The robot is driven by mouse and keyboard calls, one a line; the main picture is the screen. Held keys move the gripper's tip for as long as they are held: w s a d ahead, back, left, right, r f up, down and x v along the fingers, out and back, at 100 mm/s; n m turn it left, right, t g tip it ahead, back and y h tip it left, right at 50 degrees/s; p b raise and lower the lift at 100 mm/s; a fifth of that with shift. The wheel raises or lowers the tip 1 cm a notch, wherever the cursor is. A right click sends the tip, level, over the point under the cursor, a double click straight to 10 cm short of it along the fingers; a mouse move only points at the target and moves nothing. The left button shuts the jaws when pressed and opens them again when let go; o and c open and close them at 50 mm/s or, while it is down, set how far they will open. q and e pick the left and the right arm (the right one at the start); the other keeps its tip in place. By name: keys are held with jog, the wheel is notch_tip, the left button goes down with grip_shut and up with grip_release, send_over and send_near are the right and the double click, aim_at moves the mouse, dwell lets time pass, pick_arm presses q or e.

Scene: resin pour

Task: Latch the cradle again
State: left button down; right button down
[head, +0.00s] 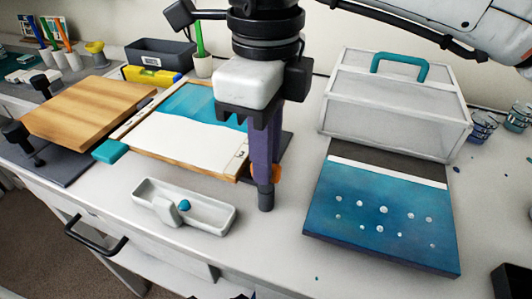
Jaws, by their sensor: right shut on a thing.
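The cradle, a wooden-edged frame (213,170), lies in the middle of the bench with a white panel (170,135) and a teal resin area (190,103) in it. An orange piece (277,173), seemingly the latch, shows just behind the fingertips. The fingers hide most of it, so its position is unclear. My left gripper is not in view.
A grey tray (215,222) with a blue knob stands in front. A blue dotted panel (380,215) and a clear-sided box (395,105) with a teal handle are right. A wooden board (90,110) stands left, a yellow level (152,78) behind. Bare bench lies between tray and panel.

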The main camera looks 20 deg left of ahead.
jog(key=c, duration=1.8)
grip_release()
jog(key=shift+o, duration=0.2)
notch_tip(320, 180, up, 10)
jog(key=p, duration=0.1)
jog(key=shift+r, duration=0.2)
